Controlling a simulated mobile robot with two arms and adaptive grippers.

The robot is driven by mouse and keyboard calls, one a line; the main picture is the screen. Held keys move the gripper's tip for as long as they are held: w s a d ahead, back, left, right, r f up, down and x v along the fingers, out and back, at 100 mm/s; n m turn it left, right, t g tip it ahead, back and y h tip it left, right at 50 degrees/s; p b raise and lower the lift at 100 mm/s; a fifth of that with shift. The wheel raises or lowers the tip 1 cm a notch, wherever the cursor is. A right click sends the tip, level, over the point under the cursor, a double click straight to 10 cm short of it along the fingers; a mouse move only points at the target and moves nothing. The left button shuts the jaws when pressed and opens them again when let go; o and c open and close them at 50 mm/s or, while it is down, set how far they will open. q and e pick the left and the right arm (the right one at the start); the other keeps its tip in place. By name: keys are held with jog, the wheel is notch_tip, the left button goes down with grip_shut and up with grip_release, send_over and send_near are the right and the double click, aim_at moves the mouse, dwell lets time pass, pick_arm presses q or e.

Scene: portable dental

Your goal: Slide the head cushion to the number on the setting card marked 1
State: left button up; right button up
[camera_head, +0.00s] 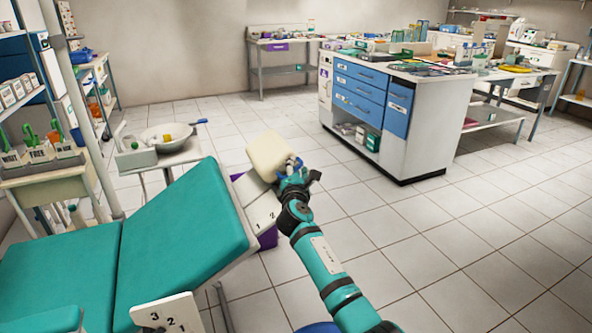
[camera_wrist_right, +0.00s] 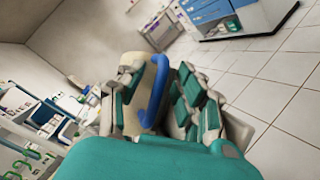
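The cream head cushion (camera_head: 270,155) sits at the upper end of the teal dental chair (camera_head: 185,230), above a white plate (camera_head: 262,212) with small dark marks. A blue handle (camera_wrist_right: 157,88) stands on the cushion's side. My right gripper (camera_head: 293,175) is at the cushion's right side, by the handle. In the wrist view, its fingers are apart on either side of the handle, with part of the cushion (camera_wrist_right: 143,92) showing between them. Contact is unclear. A white card (camera_head: 165,316) with 3, 2 and 1 stands at the chair's near side. My left gripper is out of view.
A purple piece (camera_head: 268,238) shows below the plate. A blue-drawered cabinet (camera_head: 408,125) is at back right. The tiled floor right of my arm is clear.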

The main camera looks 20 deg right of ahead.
jog(key=shift+a+f, duration=0.1)
jog(key=shift+s+a, duration=0.1)
jog(key=shift+s, duration=0.1)
jog(key=v, duration=1.1)
jog(key=shift+s, duration=0.3)
